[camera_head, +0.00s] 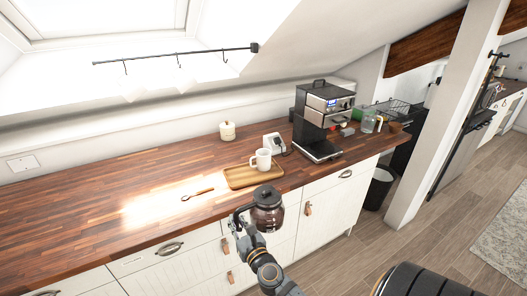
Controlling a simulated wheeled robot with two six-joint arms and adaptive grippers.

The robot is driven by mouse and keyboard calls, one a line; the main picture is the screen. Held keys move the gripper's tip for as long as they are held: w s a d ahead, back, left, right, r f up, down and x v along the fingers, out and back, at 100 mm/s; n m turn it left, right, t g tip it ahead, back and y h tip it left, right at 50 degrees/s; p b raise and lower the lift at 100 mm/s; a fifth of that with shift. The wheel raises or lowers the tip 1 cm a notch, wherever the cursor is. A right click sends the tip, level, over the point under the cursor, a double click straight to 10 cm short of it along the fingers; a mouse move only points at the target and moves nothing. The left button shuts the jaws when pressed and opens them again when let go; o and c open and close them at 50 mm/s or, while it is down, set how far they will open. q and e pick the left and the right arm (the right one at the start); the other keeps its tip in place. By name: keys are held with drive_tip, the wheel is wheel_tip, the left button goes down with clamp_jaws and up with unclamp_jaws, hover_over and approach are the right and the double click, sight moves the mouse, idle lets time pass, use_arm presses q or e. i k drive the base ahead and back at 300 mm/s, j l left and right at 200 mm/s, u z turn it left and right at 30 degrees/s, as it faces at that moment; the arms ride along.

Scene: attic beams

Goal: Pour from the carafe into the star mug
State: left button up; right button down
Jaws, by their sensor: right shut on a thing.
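The carafe (267,214) is glass with a black lid and black handle, and dark liquid shows inside. It is roughly upright, in front of the counter's front edge. My right gripper (239,222) is shut on the carafe's handle, at the carafe's left side. A white mug (262,160) stands upright on a wooden tray (238,178) on the counter, beyond the carafe. I cannot make out a star on it at this size. The carafe and the mug are apart. My left gripper is not in view.
A black and steel coffee machine (320,128) stands right of the tray. A lidded cream jar (227,131) stands behind. The wooden counter (90,205) is clear on the left. A hook rail (175,55) hangs above.

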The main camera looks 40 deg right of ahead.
sight(260, 161)
drive_tip(key=i+l, duration=0.15)
drive_tip(key=i, duration=0.35)
drive_tip(key=i+l, duration=0.1)
drive_tip(key=i, duration=0.4)
